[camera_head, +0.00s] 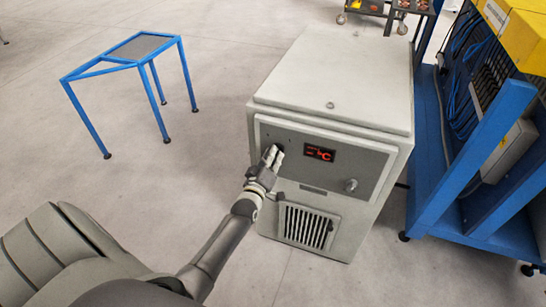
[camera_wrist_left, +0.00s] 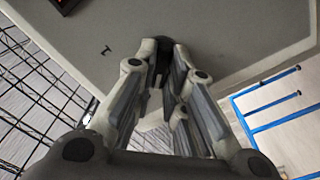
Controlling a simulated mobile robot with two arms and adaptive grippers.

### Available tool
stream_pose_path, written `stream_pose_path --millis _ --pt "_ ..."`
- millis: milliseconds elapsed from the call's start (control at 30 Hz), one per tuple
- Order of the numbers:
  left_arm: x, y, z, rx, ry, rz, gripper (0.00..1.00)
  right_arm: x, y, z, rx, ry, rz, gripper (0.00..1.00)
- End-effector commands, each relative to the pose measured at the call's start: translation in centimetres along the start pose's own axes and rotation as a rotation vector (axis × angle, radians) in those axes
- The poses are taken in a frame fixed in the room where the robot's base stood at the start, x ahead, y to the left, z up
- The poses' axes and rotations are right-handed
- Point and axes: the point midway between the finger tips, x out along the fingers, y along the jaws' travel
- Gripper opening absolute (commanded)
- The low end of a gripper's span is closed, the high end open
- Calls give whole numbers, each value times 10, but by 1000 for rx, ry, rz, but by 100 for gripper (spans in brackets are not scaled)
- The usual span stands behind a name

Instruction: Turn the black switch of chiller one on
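The chiller (camera_head: 335,85) is a pale grey box with a darker grey front panel (camera_head: 345,180), also in the left wrist view (camera_wrist_left: 230,35). A small display (camera_head: 319,153) on it shows red characters with "°C". My left gripper (camera_head: 274,154) is at the panel's left part, left of the display. In the left wrist view my left gripper's fingertips (camera_wrist_left: 167,55) come together around the black switch (camera_wrist_left: 168,42), which they mostly hide. Its angle cannot be told. A dark "I" mark shows on the panel beside it. My right gripper is not in view.
A round knob (camera_head: 351,185) is at the panel's right, and a dark vent grille (camera_head: 305,227) is below. A blue rack (camera_head: 480,165) with yellow boxes stands close on the right. A blue stand (camera_head: 135,55) is back left. The floor between is clear.

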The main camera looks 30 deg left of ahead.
Motion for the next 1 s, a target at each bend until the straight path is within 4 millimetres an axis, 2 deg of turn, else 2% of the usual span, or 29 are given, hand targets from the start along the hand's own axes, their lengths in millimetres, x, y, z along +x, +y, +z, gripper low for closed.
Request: stream_pose_path --millis 467,667,1000 --pt "0 0 0 59 0 -1 0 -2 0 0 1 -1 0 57" --pt "0 1 0 183 0 -1 0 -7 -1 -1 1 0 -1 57" --pt "0 1 0 498 -1 -2 0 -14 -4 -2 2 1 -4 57"
